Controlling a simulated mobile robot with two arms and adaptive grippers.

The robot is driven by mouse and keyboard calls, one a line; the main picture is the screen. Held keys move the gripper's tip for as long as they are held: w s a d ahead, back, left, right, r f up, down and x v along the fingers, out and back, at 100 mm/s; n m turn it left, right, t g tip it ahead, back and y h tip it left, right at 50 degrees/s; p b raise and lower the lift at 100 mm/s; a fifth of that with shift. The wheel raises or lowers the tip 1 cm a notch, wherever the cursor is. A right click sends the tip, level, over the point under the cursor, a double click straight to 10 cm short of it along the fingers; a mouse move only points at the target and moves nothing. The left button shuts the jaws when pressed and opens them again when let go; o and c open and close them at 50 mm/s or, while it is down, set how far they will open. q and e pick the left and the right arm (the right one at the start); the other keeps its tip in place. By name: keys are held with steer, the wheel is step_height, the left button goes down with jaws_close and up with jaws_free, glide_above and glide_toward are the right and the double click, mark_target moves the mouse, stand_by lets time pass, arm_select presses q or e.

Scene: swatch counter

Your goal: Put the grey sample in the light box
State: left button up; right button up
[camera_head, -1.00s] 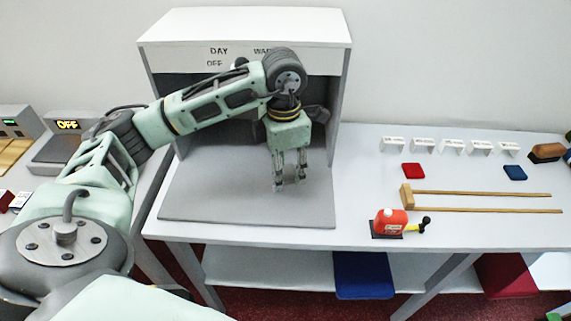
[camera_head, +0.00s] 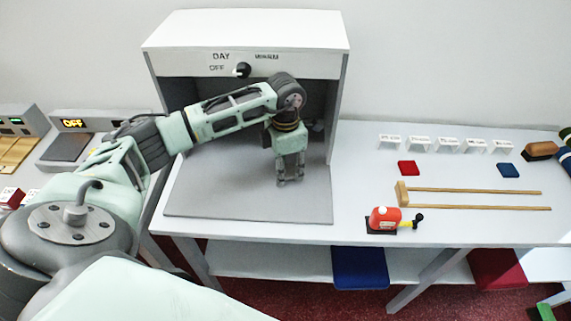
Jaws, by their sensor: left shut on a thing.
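The light box (camera_head: 245,31) is a white-topped cabinet with an open front, a black knob and DAY, OFF and another label. Its grey floor (camera_head: 240,205) reaches out onto the counter. My left gripper (camera_head: 290,181) points down at the box's open front, low over the right part of this floor. Its fingers are shut on the grey sample, which barely stands out from the grey floor. I cannot tell whether the sample touches the floor. My right gripper is not in view.
Right of the box lie a red swatch (camera_head: 408,168), a blue swatch (camera_head: 508,170), a wooden T-square-like frame (camera_head: 403,193) and a red bottle-like tool (camera_head: 384,217). Small label cards (camera_head: 447,145) stand behind.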

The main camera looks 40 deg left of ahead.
arm_select(q)
steer(key=shift+f, duration=0.25)
steer(key=o, duration=0.9)
steer(key=shift+r, duration=0.1)
steer(key=shift+r, duration=0.45)
step_height(320, 180, up, 7)
steer(key=shift+f+b, duration=0.1)
steer(key=shift+b, duration=0.85)
